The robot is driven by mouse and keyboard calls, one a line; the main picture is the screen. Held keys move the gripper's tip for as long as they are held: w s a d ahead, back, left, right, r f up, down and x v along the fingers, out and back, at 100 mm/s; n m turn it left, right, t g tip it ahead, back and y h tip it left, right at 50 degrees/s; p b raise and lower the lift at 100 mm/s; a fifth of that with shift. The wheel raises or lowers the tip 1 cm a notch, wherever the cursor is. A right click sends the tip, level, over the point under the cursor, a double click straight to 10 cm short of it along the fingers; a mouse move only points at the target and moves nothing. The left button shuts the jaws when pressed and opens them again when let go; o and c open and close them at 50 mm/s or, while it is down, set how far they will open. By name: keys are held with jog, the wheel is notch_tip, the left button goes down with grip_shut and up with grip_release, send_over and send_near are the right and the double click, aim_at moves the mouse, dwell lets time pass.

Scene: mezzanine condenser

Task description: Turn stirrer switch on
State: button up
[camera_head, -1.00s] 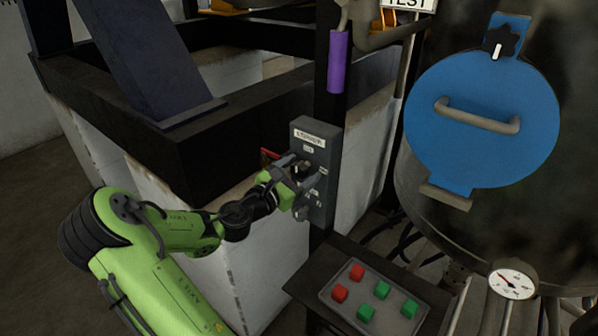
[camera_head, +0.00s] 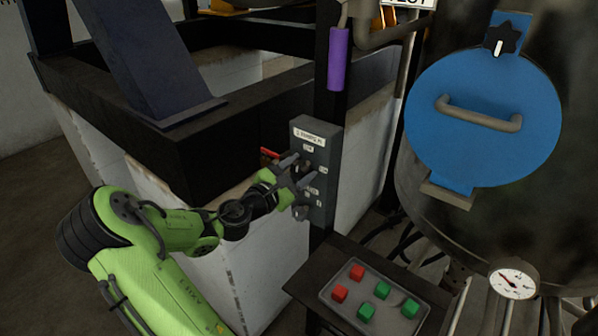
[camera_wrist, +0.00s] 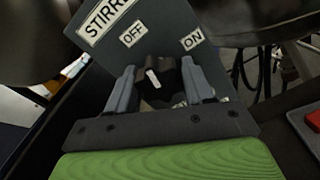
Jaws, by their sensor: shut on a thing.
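The stirrer switch box (camera_head: 322,148) is a grey panel mounted on a dark post in the middle of the head view. In the wrist view its face (camera_wrist: 165,22) carries a cut-off STIRRER label, an OFF label at upper left and an ON label at upper right. A black rotary knob (camera_wrist: 154,80) with a white pointer mark sits below them. The mark leans up and left, towards OFF. My gripper (camera_wrist: 158,68) is shut on the knob, one finger on each side. In the head view my gripper (camera_head: 302,168) hides most of this knob.
A second control sits lower on the box, partly hidden. A blue round hatch (camera_head: 480,140) with a handle and a pressure gauge (camera_head: 513,284) are at right. A black steel frame (camera_head: 190,150) stands left.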

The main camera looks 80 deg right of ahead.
jog(key=m+b, duration=0.1)
jog(key=m, duration=0.3)
jog(key=shift+f+m+b, duration=0.1)
jog(key=shift+m+b, duration=0.2)
jog(key=shift+b, duration=0.05)
jog(key=m+b, duration=0.2)
jog(key=m, duration=0.1)
jog(key=shift+w+m, duration=0.1)
jog(key=shift+m, duration=0.3)
jog(key=m+b, duration=0.3)
jog(key=m, duration=0.2)
jog(key=shift+r+m+b, duration=0.2)
jog(key=shift+m+b, duration=0.6)
jog(key=shift+m, duration=0.1)
jog(key=shift+c, duration=0.3)
jog(key=shift+r, duration=0.15)
jog(key=o, duration=1)
jog(key=shift+w, duration=0.15)
jog(key=shift+o, duration=0.2)
